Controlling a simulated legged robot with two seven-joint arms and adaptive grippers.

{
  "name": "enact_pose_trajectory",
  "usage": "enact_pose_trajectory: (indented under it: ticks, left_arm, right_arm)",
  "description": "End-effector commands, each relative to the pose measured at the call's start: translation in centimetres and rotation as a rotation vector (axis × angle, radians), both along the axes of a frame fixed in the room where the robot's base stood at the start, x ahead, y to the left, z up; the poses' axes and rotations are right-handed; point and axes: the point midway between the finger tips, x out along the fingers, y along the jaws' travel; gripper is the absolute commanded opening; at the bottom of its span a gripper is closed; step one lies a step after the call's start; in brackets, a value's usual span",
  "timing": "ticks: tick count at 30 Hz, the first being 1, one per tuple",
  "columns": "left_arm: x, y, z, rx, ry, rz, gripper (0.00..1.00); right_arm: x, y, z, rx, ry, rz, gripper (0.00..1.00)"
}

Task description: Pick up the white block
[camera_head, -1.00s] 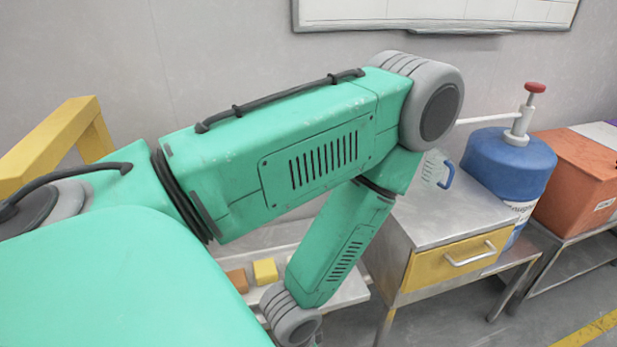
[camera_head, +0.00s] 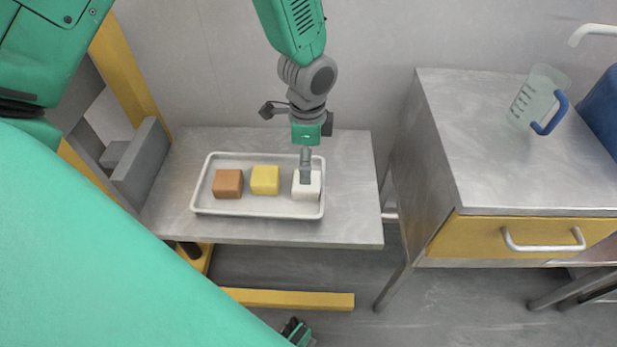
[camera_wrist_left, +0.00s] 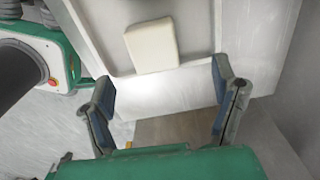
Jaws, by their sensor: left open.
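The white block (camera_head: 307,192) sits at the right end of a white tray (camera_head: 258,212) on a low metal table. My left gripper (camera_head: 306,176) reaches down from above, and its finger covers part of the block's top in the head view. In the left wrist view the white block (camera_wrist_left: 152,45) lies beyond the two fingertips of my left gripper (camera_wrist_left: 162,82), which are spread apart with nothing between them. I cannot tell whether a finger touches the block.
A yellow block (camera_head: 265,180) and a brown block (camera_head: 227,184) sit left of the white block in the tray. A metal cabinet (camera_head: 480,140) with a yellow drawer stands at the right, with a clear jug (camera_head: 535,95) on top. The table (camera_head: 348,180) is bare right of the tray.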

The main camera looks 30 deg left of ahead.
Motion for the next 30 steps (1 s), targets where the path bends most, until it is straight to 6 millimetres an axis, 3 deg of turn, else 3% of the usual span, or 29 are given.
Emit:
enact_pose_trajectory:
  ticks: [3,11,19,27,30]
  left_arm:
    - [0.0,0.0,-1.8,0.000,0.001,0.001,0.80]
    - [-0.1,0.0,-3.4,-0.001,0.002,0.003,0.80]
    - [-0.6,-0.5,-7.3,0.001,0.003,0.003,0.80]
    - [-0.6,-0.4,-7.6,0.000,0.001,0.004,0.80]
    - [-0.6,-0.4,-7.6,0.000,0.001,0.004,0.45]
  right_arm:
    - [-0.1,0.0,-0.6,0.000,0.002,0.000,0.00]
    - [0.0,0.0,-1.1,0.000,0.000,0.000,0.00]
    - [0.0,0.0,-2.7,0.000,0.000,0.000,0.00]
    - [0.0,0.0,-2.7,0.000,0.000,0.000,0.00]
    - [0.0,0.0,-2.7,0.000,0.000,0.000,0.00]
